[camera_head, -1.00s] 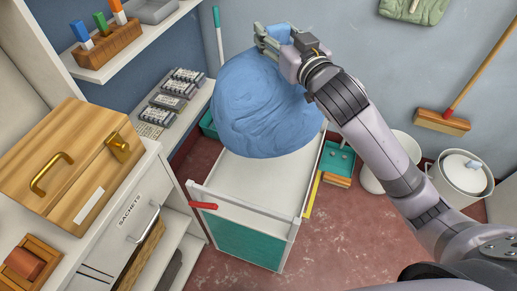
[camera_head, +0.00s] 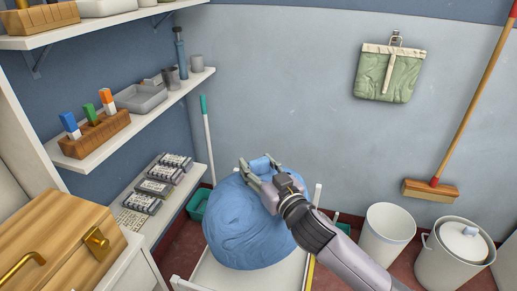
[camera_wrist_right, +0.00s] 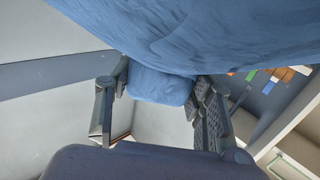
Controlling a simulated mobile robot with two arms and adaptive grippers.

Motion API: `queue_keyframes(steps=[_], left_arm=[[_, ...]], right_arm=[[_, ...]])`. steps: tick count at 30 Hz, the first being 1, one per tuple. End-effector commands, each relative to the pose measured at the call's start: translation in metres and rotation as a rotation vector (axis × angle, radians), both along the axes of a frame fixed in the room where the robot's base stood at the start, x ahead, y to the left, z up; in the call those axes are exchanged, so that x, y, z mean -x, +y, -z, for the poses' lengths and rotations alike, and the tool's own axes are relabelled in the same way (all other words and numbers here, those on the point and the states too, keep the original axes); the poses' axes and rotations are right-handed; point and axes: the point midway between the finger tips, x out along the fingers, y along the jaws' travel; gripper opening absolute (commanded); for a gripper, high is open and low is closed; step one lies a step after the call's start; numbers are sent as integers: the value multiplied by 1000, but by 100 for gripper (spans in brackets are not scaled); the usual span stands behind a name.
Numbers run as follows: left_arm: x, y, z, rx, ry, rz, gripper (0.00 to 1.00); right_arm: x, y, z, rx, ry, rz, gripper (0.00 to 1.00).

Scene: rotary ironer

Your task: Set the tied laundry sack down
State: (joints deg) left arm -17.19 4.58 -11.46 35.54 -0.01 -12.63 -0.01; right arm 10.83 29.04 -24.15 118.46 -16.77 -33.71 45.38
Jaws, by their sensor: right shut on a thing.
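The tied laundry sack (camera_head: 245,228) is a big, round, blue cloth bundle in the lower middle of the head view. My right gripper (camera_head: 263,171) is shut on the sack's tied neck at its top. In the right wrist view the blue neck (camera_wrist_right: 160,86) sits between the two dark fingers (camera_wrist_right: 158,104), and the sack body fills the top. The sack is over the white top of a cart (camera_head: 212,275), which shows around its lower edge. The sack hides its own underside, so I cannot tell whether it touches the cart. My left gripper is out of view.
A shelf (camera_head: 150,121) with a wooden block of coloured tools (camera_head: 93,133) and a grey tray is at left. A lower shelf holds several small dark boxes (camera_head: 160,180).

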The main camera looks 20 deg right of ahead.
Motion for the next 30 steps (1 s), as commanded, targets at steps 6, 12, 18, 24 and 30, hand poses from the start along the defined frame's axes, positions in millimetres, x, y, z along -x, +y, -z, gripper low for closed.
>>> queue_keyframes(steps=[6, 12, 18, 24, 30], left_arm=[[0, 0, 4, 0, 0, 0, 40], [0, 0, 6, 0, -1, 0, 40], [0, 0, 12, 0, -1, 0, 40], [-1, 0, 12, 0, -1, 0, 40], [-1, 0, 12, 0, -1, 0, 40]], right_arm=[[0, 0, 19, -2, -14, -2, 0], [0, 0, 34, -1, -11, -1, 0], [0, 0, 59, -2, -11, -1, 0], [0, 0, 64, -1, -14, -3, 0], [0, 0, 65, -1, -13, -3, 0]])
